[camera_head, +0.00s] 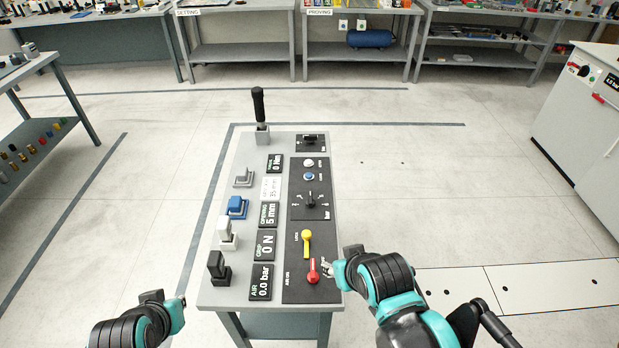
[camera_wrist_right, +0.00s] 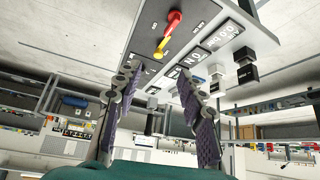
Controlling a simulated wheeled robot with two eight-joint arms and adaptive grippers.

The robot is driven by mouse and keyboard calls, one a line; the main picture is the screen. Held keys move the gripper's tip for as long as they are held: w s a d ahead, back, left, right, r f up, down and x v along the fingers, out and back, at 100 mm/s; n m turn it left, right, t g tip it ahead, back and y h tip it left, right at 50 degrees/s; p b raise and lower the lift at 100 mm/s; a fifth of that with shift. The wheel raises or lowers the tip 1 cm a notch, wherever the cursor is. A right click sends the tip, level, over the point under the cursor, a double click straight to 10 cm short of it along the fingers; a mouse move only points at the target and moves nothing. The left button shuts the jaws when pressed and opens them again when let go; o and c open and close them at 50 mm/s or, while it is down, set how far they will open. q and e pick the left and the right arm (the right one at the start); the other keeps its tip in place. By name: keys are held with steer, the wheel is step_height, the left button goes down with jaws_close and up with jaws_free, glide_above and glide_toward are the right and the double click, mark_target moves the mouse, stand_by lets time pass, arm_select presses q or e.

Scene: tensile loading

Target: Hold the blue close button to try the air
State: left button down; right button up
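The console (camera_head: 240,290) stands ahead. A round blue button (camera_head: 308,176) sits on its dark panel, just below a white button (camera_head: 308,162); their labels are too small to read. A red lever (camera_head: 313,270), beside "AIR ON" lettering, and a yellow lever (camera_head: 306,240) sit nearer; both also show upside down in the right wrist view. The AIR display (camera_head: 261,282) reads 0.0 bar. My right gripper (camera_head: 331,268) is beside the red lever; contact is unclear. Its fingers (camera_wrist_right: 156,85) are apart and empty. My left gripper (camera_head: 176,312) is left of the console, its fingers unclear.
A blue block switch (camera_head: 237,207), a black one (camera_head: 217,268) and a tall black-handled lever (camera_head: 260,108) rise from the console. A black knob (camera_head: 310,200) sits below the blue button. Benches line the back; a white cabinet (camera_head: 580,120) stands right. Surrounding floor is clear.

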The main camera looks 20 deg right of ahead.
stand_by(0.3)
jaws_close()
stand_by(1.1)
